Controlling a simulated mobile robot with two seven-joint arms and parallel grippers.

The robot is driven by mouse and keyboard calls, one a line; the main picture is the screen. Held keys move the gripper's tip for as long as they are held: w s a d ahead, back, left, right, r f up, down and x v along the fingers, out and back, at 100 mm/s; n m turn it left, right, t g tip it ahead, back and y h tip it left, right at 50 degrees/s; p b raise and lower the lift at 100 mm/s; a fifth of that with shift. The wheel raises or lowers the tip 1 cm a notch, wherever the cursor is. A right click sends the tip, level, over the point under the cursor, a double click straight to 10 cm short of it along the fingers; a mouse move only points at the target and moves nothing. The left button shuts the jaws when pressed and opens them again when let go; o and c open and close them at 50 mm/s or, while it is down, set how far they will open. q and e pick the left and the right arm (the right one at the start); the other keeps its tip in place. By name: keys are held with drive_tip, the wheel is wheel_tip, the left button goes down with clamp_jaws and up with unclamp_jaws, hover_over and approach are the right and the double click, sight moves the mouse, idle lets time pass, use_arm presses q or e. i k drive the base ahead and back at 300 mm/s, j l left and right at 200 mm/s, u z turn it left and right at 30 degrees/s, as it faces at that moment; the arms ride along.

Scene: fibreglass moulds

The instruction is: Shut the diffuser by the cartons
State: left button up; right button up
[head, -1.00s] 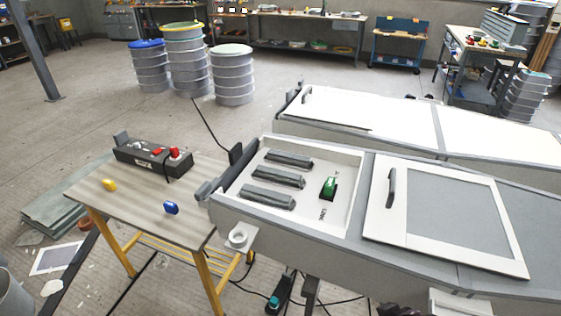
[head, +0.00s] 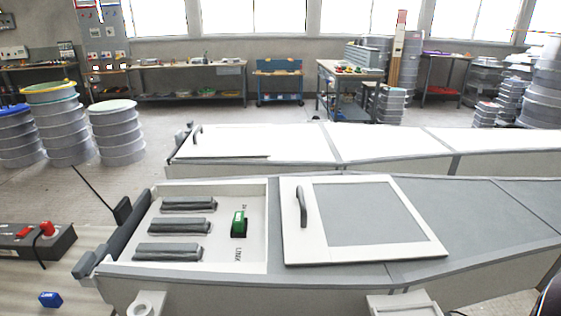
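A long grey unit (head: 420,262) lies across the foreground in the head view. At its left end is an open white-rimmed compartment (head: 262,190) with several dark grey bars (head: 172,227) and a green part (head: 239,224) inside. A white-framed panel (head: 415,251) with a grey centre and a dark handle (head: 301,207) lies on top, right of the opening, leaving the opening uncovered. A second long unit (head: 300,172) behind it is covered by white panels (head: 275,140), one with a handle at the left. I cannot make out any cartons. Neither gripper shows clearly.
A table with a dark control box (head: 45,240) and a blue item (head: 50,299) stands at the left. Stacked round drums (head: 120,133) stand behind it. Benches (head: 190,72) and shelves line the back wall. Open floor lies behind the second unit.

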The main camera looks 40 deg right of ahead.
sight(345, 219)
drive_tip(key=z, duration=1.6)
